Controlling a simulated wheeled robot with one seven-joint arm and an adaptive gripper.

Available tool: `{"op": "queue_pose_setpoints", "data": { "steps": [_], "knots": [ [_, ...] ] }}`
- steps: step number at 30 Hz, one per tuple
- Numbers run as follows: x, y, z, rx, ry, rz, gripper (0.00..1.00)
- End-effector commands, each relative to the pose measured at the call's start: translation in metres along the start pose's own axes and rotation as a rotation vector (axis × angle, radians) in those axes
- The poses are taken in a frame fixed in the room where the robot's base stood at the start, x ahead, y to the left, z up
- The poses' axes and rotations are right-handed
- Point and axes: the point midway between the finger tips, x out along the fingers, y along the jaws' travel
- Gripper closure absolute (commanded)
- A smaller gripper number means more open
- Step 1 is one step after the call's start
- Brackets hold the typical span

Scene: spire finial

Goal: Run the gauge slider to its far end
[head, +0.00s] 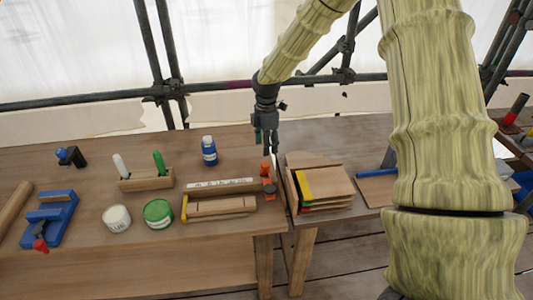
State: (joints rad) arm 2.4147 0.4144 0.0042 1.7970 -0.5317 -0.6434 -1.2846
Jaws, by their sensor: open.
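The gauge (222,187) looks like a wooden bar with a white marked strip, lying near the front right of the wooden bench. My gripper (271,150) points down just above and behind the orange piece. It is open, with nothing seen between its fingers. I cannot tell whether a fingertip touches the orange piece.
Stacked boards (322,184) lie close on the right.

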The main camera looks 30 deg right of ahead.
Motion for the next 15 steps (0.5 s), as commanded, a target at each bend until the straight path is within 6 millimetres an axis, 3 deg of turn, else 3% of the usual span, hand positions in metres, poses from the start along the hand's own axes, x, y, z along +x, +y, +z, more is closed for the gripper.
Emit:
{"op": "queue_pose_setpoints", "data": {
  "steps": [6, 15],
  "knots": [
    [-0.025, 0.0, 0.0, 0.0, 0.001, 0.001, 0.49],
    [-0.031, 0.0, 0.0, 0.0, 0.0, -0.001, 0.49]
  ]
}}
